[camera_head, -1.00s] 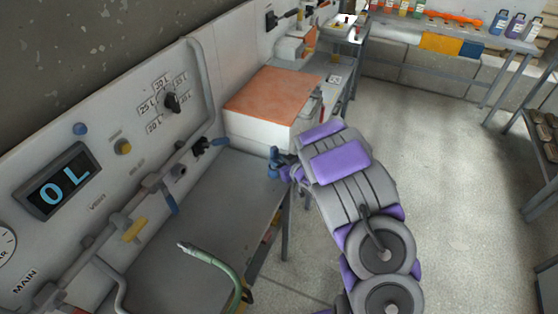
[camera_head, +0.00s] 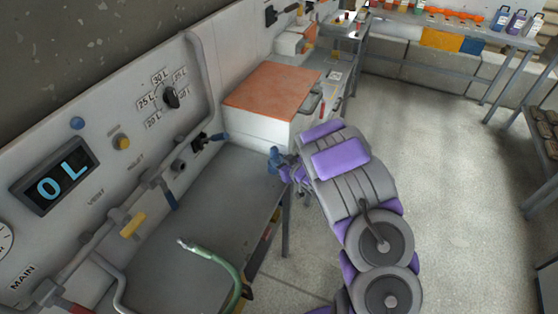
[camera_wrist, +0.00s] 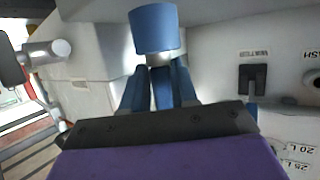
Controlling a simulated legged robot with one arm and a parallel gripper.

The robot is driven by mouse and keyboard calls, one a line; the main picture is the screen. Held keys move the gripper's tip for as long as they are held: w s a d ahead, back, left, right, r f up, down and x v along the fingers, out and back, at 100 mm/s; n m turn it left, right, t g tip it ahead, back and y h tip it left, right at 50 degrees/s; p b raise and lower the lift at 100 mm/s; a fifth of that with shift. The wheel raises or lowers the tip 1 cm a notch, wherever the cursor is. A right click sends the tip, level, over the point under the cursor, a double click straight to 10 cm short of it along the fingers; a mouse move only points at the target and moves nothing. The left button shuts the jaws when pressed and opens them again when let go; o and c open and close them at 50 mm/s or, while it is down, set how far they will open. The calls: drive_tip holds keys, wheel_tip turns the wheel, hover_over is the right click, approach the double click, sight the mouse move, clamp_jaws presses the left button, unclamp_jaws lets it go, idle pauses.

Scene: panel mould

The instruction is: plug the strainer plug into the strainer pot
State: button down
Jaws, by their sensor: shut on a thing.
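My gripper (camera_wrist: 156,64) is shut on a short blue cylinder (camera_wrist: 154,28), which I take to be the strainer plug. Its wide end points away from the wrist. The plug there shows as a small blue patch (camera_head: 275,154). I cannot make out a strainer pot for certain. A short dark-mouthed pipe stub (camera_head: 178,167) sticks out of the panel, left of the gripper and apart from it.
The white box with an orange top (camera_head: 270,90) stands behind my gripper. The grey bench (camera_head: 215,205) is mostly clear, with a green hose (camera_head: 215,262) at its front. Pipes and a yellow handle (camera_head: 133,225) project from the panel. Open floor (camera_head: 440,170) lies right.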

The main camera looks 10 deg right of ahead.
drive_tip(key=shift+f, duration=0.4)
drive_tip(key=c, duration=0.8)
unclamp_jaws()
drive_tip(key=shift+s+d, duration=0.1)
drive_tip(key=shift+p+v, duration=2.65)
drive_tip(key=shift+v, duration=5.95)
drive_tip(key=shift+d, duration=0.2)
